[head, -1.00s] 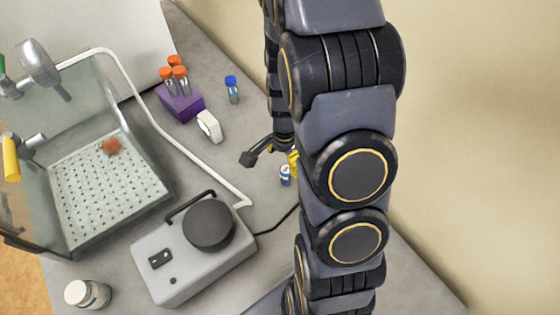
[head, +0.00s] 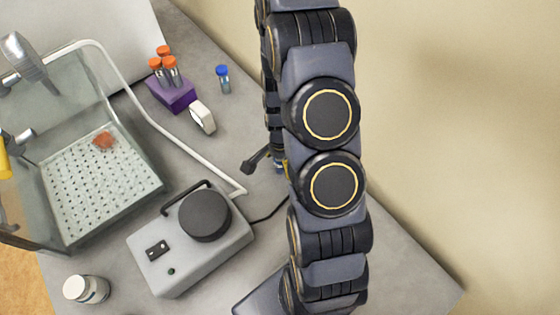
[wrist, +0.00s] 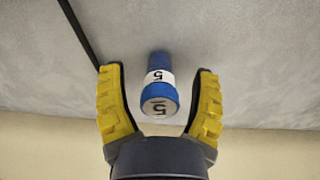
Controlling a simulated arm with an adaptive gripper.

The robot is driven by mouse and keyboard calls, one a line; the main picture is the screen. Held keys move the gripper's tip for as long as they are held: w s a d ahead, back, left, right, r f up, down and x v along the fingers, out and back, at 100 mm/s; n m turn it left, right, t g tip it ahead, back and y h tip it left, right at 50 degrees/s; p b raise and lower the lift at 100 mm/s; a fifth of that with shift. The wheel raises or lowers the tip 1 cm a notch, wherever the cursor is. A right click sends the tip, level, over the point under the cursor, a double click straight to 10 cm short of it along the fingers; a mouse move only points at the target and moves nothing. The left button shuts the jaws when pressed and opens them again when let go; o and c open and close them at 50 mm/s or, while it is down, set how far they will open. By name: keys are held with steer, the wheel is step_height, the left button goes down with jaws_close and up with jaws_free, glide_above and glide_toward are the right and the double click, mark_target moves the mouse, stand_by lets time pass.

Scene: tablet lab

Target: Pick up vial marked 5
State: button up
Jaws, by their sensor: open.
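The vial marked 5 (wrist: 160,88) stands on the grey bench in the wrist view. It has a blue cap with a 5 on its top and a white label with a 5. My gripper (wrist: 160,98) is open, with a yellow-padded finger on each side of the vial and a gap on both sides. In the head view my arm hides most of the gripper (head: 268,163); one dark finger shows at the arm's left. The vial is mostly or wholly hidden there.
A purple rack (head: 170,94) holds orange-capped vials (head: 163,66). Another blue-capped vial (head: 223,79) and a white object (head: 202,117) stand nearby. A grey device with a black disc (head: 190,243), a clear-walled basin (head: 100,180) and a white bottle (head: 86,289) are at left. A black cable (head: 270,213) crosses the bench.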

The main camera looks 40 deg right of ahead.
jaws_close()
steer(key=shift+r, duration=0.1)
